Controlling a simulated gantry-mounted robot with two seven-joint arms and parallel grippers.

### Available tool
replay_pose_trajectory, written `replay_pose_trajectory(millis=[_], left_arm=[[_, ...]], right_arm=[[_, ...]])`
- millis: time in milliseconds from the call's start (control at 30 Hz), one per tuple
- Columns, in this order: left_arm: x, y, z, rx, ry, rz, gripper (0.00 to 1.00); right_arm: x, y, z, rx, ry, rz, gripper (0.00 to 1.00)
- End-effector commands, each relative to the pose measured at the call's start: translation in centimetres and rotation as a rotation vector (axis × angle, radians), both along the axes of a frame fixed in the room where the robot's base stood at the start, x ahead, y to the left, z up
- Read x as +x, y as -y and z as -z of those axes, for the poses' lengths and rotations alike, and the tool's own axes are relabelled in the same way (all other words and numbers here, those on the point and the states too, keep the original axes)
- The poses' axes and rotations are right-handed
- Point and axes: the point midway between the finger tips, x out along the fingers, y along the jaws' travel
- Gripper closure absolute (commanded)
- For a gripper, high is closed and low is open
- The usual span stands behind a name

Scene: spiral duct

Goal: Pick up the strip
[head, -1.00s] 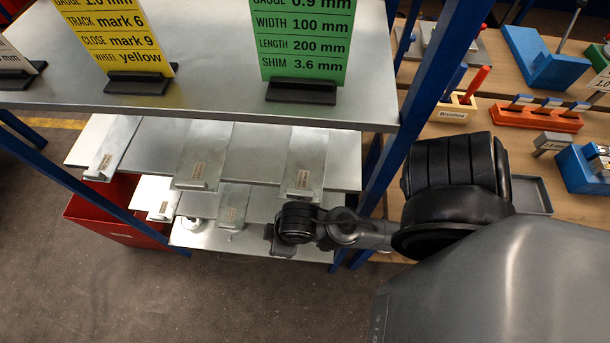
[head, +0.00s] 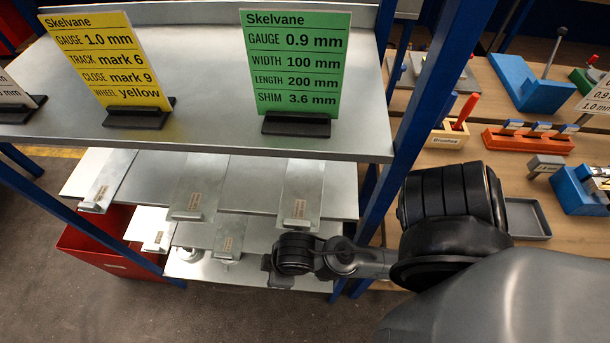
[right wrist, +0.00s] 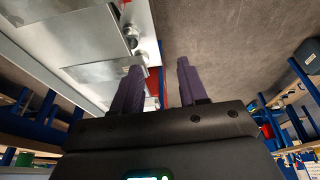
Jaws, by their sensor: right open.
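Several bare metal strips with small tan labels and turned-up front ends lie on the middle shelf board: a left strip (head: 108,180), a middle strip (head: 193,183) and a right strip (head: 301,188). Shorter strips (head: 228,236) lie on the lower board. Which one the task means cannot be told. My right gripper (head: 272,270) is beside the lower board's front right, below the right strip; its fingers are hard to make out there. In the right wrist view my right gripper (right wrist: 158,72) is open and empty, with a metal sheet (right wrist: 95,82) beside its left finger. My left gripper is out of view.
A green card (head: 295,65) and a yellow card (head: 108,60) stand on the top shelf (head: 215,125). A blue post (head: 405,130) stands by my right arm. A red bin (head: 90,245) is at lower left. A wooden bench (head: 480,145) with tools is at right.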

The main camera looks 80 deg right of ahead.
Motion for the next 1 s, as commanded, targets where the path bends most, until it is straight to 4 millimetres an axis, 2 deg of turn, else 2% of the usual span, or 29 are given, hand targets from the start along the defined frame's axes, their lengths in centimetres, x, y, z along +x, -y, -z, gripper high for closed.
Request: replay_pose_trajectory(millis=[367, 700, 733, 1000], left_arm=[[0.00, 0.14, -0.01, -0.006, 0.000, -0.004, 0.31], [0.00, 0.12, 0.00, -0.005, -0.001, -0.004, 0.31], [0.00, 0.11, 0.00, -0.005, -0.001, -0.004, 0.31], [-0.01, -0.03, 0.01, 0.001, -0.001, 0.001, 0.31]], right_arm=[[0.02, -0.20, -0.02, 0.008, 0.000, 0.006, 0.57], [0.02, -0.22, -0.03, 0.009, 0.000, 0.005, 0.07], [0.03, -0.21, -0.03, 0.009, 0.000, 0.005, 0.04], [0.13, 0.03, -0.07, -0.001, 0.004, -0.002, 0.04]])
